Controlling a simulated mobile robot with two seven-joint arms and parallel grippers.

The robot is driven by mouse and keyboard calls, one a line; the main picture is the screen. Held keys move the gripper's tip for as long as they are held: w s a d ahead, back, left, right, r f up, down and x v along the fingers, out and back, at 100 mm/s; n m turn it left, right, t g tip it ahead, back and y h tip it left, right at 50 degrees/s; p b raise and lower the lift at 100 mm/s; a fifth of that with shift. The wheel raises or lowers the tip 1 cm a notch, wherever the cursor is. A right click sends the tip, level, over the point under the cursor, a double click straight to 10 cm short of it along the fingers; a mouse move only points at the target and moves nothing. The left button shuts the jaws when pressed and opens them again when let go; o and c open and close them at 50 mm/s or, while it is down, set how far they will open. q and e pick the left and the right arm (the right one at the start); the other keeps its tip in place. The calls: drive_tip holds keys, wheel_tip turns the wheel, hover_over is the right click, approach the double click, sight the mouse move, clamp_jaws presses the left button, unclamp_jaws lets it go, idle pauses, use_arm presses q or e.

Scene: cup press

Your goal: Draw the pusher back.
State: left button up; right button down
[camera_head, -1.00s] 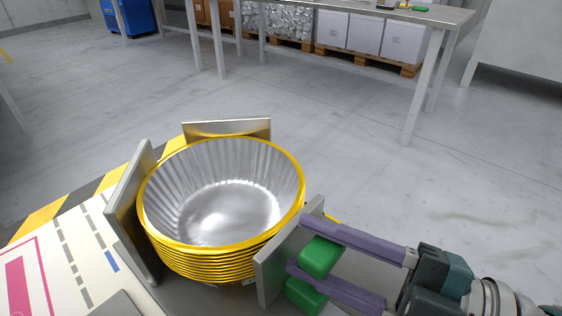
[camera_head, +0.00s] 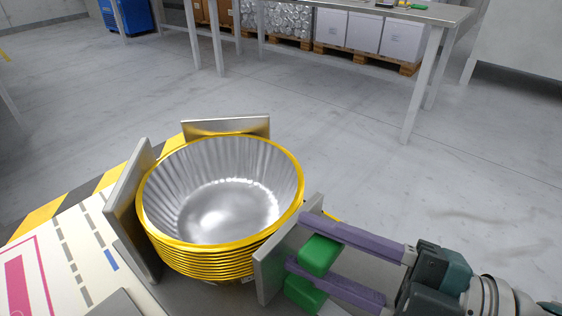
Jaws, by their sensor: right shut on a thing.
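The pusher is a grey metal plate (camera_head: 283,255) standing at the right side of a stack of silver cups with yellow rims (camera_head: 222,195). My right gripper (camera_head: 312,272) comes in from the right, with purple fingers and green pads. It is shut at the pusher's outer side; the part between the pads is largely hidden by the fingers. The plate stands very close to the stack's right side; I cannot tell whether they touch. My left gripper is not in view.
Metal plates stand at the stack's left (camera_head: 133,210) and back (camera_head: 226,127). A white panel with pink and grey markings (camera_head: 60,255) lies at lower left, beside yellow and black striping (camera_head: 75,203). A table (camera_head: 400,12) stands far back; grey floor lies between.

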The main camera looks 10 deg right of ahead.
drive_tip(key=shift+d, duration=0.15)
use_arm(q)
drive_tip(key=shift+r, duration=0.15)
use_arm(e)
drive_tip(key=shift+s+d+f, duration=0.1)
drive_tip(key=shift+s+d, duration=0.1)
drive_tip(key=shift+s, duration=0.05)
use_arm(q)
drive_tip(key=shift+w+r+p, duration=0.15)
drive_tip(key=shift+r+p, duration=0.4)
drive_tip(key=shift+p, duration=0.1)
use_arm(e)
drive_tip(key=s+a+v, duration=0.1)
drive_tip(key=v, duration=0.7)
drive_tip(key=shift+s, duration=0.3)
drive_tip(key=shift+d+f, duration=0.1)
drive_tip(key=shift+d, duration=0.05)
drive_tip(key=c, duration=0.8)
unclamp_jaws()
drive_tip(key=o, duration=0.3)
drive_tip(key=shift+d, duration=0.2)
drive_tip(key=shift+o, duration=0.2)
drive_tip(key=shift+a, duration=0.15)
